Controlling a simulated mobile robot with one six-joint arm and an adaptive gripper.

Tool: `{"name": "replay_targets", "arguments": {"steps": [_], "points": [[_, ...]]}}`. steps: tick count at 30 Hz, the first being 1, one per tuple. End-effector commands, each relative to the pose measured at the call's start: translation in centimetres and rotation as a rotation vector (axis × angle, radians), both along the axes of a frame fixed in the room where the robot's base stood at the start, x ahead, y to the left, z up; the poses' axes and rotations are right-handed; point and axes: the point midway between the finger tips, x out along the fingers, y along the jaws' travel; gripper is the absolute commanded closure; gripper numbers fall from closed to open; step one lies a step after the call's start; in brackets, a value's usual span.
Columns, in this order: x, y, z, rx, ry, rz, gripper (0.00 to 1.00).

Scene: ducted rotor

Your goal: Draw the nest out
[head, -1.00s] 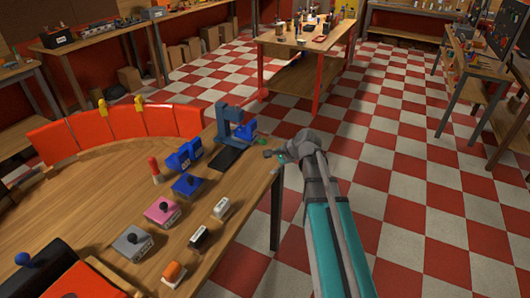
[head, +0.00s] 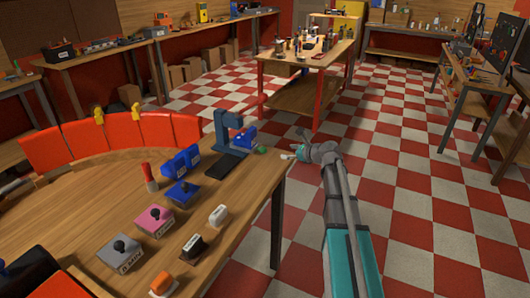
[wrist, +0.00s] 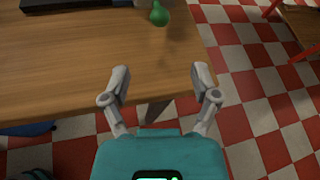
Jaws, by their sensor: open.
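A blue press (head: 226,128) stands near the right edge of the wooden table, with a dark flat plate (head: 226,166) in front of it. A green knob (head: 262,150) sticks out on the press's right side, near the table edge. It also shows at the top of the wrist view (wrist: 160,14). I cannot make out the nest itself; the part behind the knob is cut off in the wrist view. My gripper (head: 287,156) is just beyond the table edge, to the right of the knob. In the wrist view its two fingers (wrist: 160,72) are spread, empty and apart from the knob.
Blue blocks (head: 181,163), several boxes with knobs, such as a pink one (head: 154,220), and small switches (head: 218,215) stand on the table (head: 100,190). Orange panels (head: 109,140) line its back. The checkered floor (head: 410,200) to the right is clear.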

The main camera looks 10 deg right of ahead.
Motion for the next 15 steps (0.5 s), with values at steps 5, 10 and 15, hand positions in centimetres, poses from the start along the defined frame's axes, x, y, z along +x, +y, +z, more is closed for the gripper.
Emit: {"name": "replay_targets", "arguments": {"steps": [5, 10, 15], "points": [[0.3, 0.2, -0.2, -0.002, 0.000, 0.001, 0.22], [1.1, 0.8, -0.7, -0.002, 0.000, 0.002, 0.22], [2.7, 1.8, -1.5, -0.003, 0.000, 0.003, 0.22]]}}
